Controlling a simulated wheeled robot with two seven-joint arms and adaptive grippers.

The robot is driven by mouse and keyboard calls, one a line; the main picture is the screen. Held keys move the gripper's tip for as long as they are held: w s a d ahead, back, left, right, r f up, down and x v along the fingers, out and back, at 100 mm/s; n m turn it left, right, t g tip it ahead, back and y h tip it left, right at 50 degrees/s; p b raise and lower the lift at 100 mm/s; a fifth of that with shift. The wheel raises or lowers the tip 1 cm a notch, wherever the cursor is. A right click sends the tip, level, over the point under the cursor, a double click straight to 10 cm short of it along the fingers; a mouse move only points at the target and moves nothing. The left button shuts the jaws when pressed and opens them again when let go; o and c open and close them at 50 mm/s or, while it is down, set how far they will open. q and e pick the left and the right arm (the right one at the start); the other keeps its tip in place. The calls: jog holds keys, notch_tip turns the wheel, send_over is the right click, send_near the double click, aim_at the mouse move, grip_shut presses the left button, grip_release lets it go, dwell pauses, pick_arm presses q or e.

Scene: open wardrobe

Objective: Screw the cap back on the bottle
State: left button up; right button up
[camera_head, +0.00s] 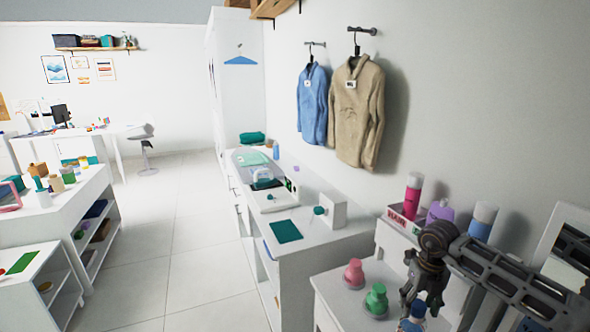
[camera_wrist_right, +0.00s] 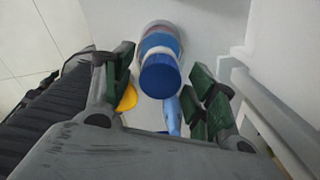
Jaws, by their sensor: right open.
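My right gripper (camera_head: 422,298) is open above the front of the small white table at the lower right. A blue-topped bottle (camera_head: 412,324) stands below its fingers, cut off by the picture's bottom edge. In the right wrist view, the round blue top (camera_wrist_right: 160,80) shows between the two open fingers, with a gap on each side. White, red and blue bands of the bottle (camera_wrist_right: 160,40) show beyond it. I cannot tell whether the blue top is a separate cap or how it is seated. My left gripper is not in view.
A pink bottle (camera_head: 354,274) and a green bottle (camera_head: 376,300) stand left of the gripper on the white table (camera_head: 328,290). Several taller containers, including a pink can (camera_head: 412,196), stand behind it. A yellow object (camera_wrist_right: 127,97) lies near the left finger. The wall is at right.

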jog(key=shift+n+b, duration=0.7)
jog(key=shift+n, duration=1.8)
jog(key=c, duration=1.1)
jog(key=shift+m, duration=0.4)
